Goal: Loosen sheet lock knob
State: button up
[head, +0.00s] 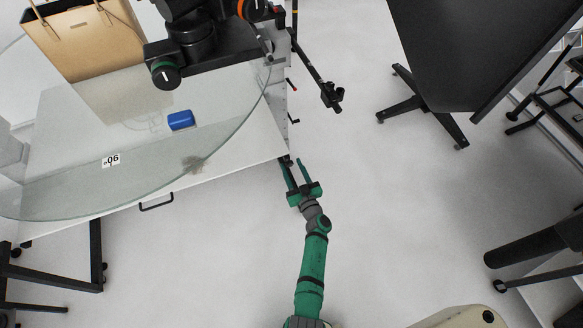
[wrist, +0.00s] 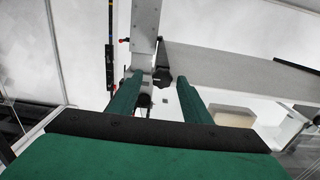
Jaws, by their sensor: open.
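A small black lobed knob (wrist: 163,78) sits on the white frame in the wrist view. It appears between my open fingers, near their tips. I take it for the sheet lock knob; in the head view a small dark part (head: 287,160) shows at the table's front right corner, too small to identify surely. My gripper (head: 295,164) has green fingers pointing at that corner. In the wrist view my gripper (wrist: 161,82) is open, with nothing held. I cannot tell whether either finger touches the knob. A second dark round part (wrist: 145,100) shows below the knob, by the left finger.
The glass turntable (head: 140,160) holds a tan bag (head: 85,45) and a blue block (head: 181,120). A black rod with a clamp (head: 331,95) juts out on the table's right. A dark panel stand (head: 425,108) stands farther right. The floor between is clear.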

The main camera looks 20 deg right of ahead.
jog(key=shift+w+a, duration=0.15)
jog(key=shift+w, duration=0.1)
jog(key=shift+c, duration=0.4)
jog(key=shift+w, duration=0.1)
jog(key=c, duration=0.9)
jog(key=shift+c, duration=0.2)
